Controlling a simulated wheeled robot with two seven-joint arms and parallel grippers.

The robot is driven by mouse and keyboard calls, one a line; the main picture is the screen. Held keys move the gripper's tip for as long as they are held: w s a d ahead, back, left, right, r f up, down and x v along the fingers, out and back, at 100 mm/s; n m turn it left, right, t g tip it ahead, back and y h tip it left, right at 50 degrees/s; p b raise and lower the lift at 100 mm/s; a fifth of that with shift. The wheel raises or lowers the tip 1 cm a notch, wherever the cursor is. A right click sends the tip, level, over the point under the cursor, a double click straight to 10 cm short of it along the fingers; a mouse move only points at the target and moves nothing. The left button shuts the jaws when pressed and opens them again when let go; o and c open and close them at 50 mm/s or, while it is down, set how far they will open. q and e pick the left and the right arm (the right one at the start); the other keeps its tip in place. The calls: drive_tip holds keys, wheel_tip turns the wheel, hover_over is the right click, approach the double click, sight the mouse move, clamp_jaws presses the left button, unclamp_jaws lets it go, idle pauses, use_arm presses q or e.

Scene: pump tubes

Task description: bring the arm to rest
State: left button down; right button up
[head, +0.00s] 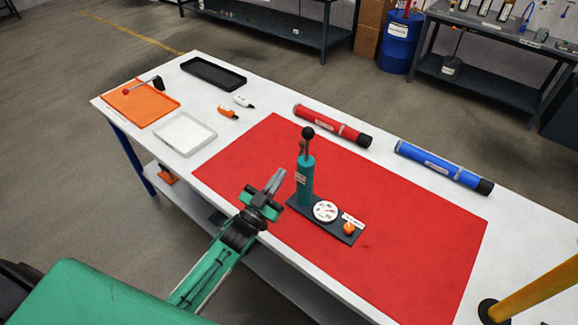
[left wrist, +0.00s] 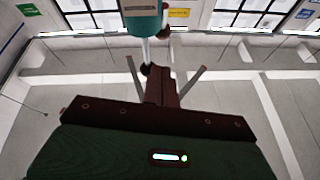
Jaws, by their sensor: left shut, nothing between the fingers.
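My left gripper (head: 277,177) is shut and empty. It is above the near edge of the table, just left of the pump in the head view, with a small gap between them in the picture. The pump (head: 305,182) is a teal upright cylinder with a black ball knob on top, standing on a dark base plate with a white dial (head: 326,211) and an orange knob (head: 349,228). In the left wrist view the shut fingers (left wrist: 163,84) are in the middle, and a teal cylinder (left wrist: 143,22) shows at the top. My right gripper is not in view.
A red mat (head: 400,250) lies under the pump. Behind are a red tube (head: 330,125) and a blue tube (head: 440,166). An orange tray (head: 140,117), white tray (head: 213,136), black tray (head: 240,80) and two small bottles are at left. A yellow post (head: 535,280) stands at right.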

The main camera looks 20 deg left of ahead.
use_arm(q)
drive_tip(key=v, duration=0.3)
drive_tip(key=shift+s+f+b, duration=0.1)
drive_tip(key=shift+s+b, duration=0.15)
drive_tip(key=shift+b, duration=0.15)
